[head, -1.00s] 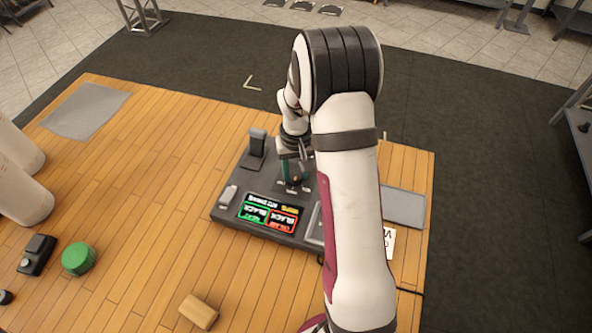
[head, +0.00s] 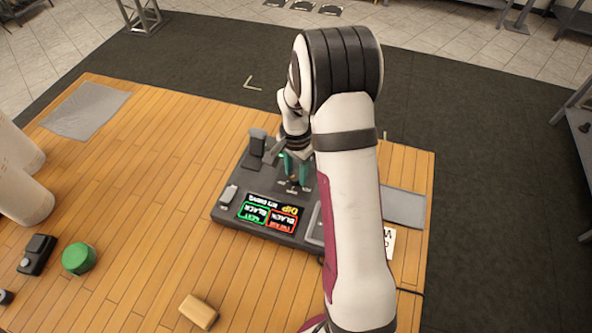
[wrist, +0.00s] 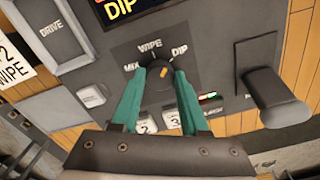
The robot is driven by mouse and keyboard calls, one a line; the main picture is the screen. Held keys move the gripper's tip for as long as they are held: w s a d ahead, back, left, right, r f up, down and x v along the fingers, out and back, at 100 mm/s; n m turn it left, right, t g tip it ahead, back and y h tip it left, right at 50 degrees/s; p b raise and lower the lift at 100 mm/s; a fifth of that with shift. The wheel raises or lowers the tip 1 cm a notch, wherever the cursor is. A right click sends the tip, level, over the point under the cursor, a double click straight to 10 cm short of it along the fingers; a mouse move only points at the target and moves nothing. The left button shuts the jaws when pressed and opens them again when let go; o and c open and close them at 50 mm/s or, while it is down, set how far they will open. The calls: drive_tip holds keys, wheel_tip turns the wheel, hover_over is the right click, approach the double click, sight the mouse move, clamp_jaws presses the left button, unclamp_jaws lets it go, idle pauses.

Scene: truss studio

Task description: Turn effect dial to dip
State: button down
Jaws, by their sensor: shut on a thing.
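The effect dial (wrist: 164,73) is a small dark knob with an orange pointer mark, below the printed labels MIX, WIPE and DIP in the wrist view. Its pointer direction is hard to read. The display (wrist: 122,8) above it shows DIP in yellow. My gripper (wrist: 161,70) has its two teal fingers shut on the dial, one on each side. In the head view, my gripper (head: 293,180) reaches down onto the dark switcher console (head: 228,208), and the dial is hard to make out between the fingers.
A lever with a thick dark handle (wrist: 275,95) stands right of the dial, and numbered buttons (wrist: 145,123) lie below it. A DRIVE panel (wrist: 52,28) is at upper left.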

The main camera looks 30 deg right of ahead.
sight(296, 175)
drive_tip(key=shift+m, duration=1.2)
drive_tip(key=shift+c, duration=2.1)
unclamp_jaws()
drive_tip(key=shift+r, duration=0.1)
wheel_tip(296, 175, up, 16)
drive_tip(key=shift+f, duration=0.2)
